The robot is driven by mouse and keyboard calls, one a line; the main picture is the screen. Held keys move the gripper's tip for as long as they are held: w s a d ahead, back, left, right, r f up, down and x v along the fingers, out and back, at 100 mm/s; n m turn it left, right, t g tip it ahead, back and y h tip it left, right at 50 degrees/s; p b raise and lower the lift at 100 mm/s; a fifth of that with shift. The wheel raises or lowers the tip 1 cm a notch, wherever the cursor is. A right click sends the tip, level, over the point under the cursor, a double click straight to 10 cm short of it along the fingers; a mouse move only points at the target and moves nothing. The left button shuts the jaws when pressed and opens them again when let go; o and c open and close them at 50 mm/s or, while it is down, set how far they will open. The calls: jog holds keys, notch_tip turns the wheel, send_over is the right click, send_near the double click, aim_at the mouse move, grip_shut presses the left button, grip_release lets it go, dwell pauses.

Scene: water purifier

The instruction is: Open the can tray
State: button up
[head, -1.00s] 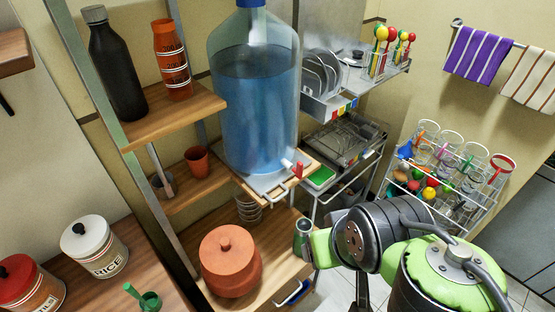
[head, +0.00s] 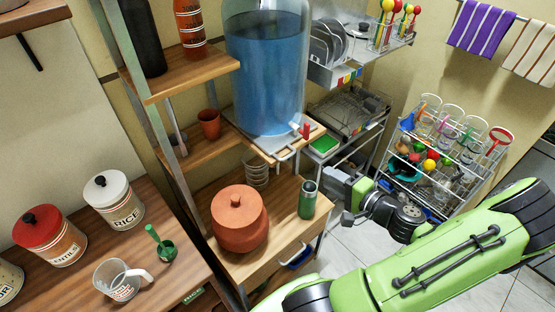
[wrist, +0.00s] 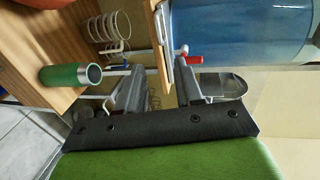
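The can tray (head: 279,150) is a wooden-edged pull-out board with a metal handle (head: 287,153), under the big blue water can (head: 268,75). It looks pushed in. A red tap (head: 305,131) hangs over its right side. In the wrist view the tray's wooden edge (wrist: 155,20) and handle (wrist: 167,45) show upright, just beyond the fingers, with the tap (wrist: 191,59) beside them. My gripper (wrist: 160,82) is open and empty, its two fingers apart and pointing towards the tray. In the head view my gripper (head: 350,205) is below and right of the tray, not touching it.
A green tumbler (head: 307,200), a clay pot (head: 240,219) and a metal coil (head: 256,170) stand on the shelf below the tray. A wire rack (head: 345,110) is close on the right. Jars and a measuring cup (head: 121,281) stand on the left counter.

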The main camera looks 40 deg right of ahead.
jog(key=b+x, duration=0.1)
jog(key=x, duration=1.4)
jog(key=shift+w+f, duration=0.2)
jog(key=shift+w, duration=0.05)
jog(key=shift+a, duration=0.1)
grip_shut()
dwell(0.4)
